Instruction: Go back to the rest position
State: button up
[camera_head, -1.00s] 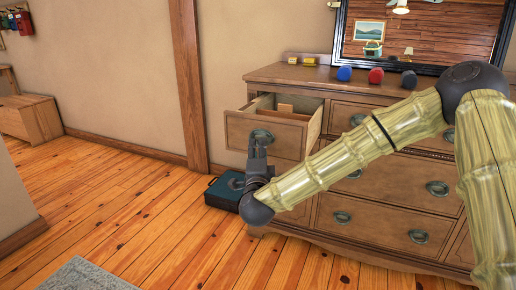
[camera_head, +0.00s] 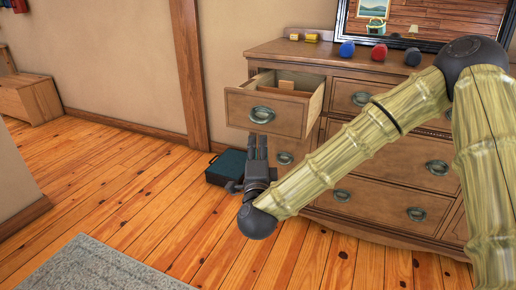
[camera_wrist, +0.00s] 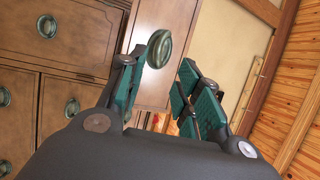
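My gripper (camera_head: 257,150) is in front of the dresser, just below the open top-left drawer (camera_head: 284,114). It is apart from the drawer's round handle (camera_head: 262,115). In the wrist view its two teal-padded fingers (camera_wrist: 165,85) stand apart with nothing between them, and the drawer handle (camera_wrist: 160,48) shows beyond them. My bamboo-patterned arm reaches in from the right and hides part of the dresser front.
The wooden dresser (camera_head: 400,177) stands at right with its other drawers shut. Blue, red and dark objects and small yellow ones lie on top. A dark teal case (camera_head: 222,167) sits on the floor beside it. A grey rug (camera_head: 95,265) lies front left. The wooden floor at left is clear.

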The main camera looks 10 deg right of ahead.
jog(key=s+f+n+g+y, duration=0.25)
jog(key=s+f+n, duration=0.2)
jog(key=f, duration=0.75)
jog(key=s+f+n+g+y, duration=0.1)
jog(key=s+f+n+g, duration=0.3)
jog(key=f, duration=0.7)
jog(key=s+f+n+g+y, duration=0.25)
jog(key=s+f, duration=0.35)
jog(key=f, duration=0.6)
jog(key=s+d+f+n+g+h, duration=0.1)
jog(key=s+d+f+n+g, duration=0.25)
jog(key=s, duration=0.55)
jog(key=s+d+f+n+g+h, duration=0.1)
jog(key=s+d+f+g, duration=0.2)
jog(key=s+d+f, duration=0.35)
jog(key=s+d+f+n+g+h, duration=0.1)
jog(key=s+d+f+n+g, duration=0.4)
jog(key=s, duration=0.7)
notch_tip(320, 180, up, 31)
jog(key=a+m+p, duration=0.1)
jog(key=m+p, duration=0.1)
jog(key=p, duration=2.9)
jog(key=shift+s+a+t+p, duration=0.3)
jog(key=shift+t+p, duration=0.05)
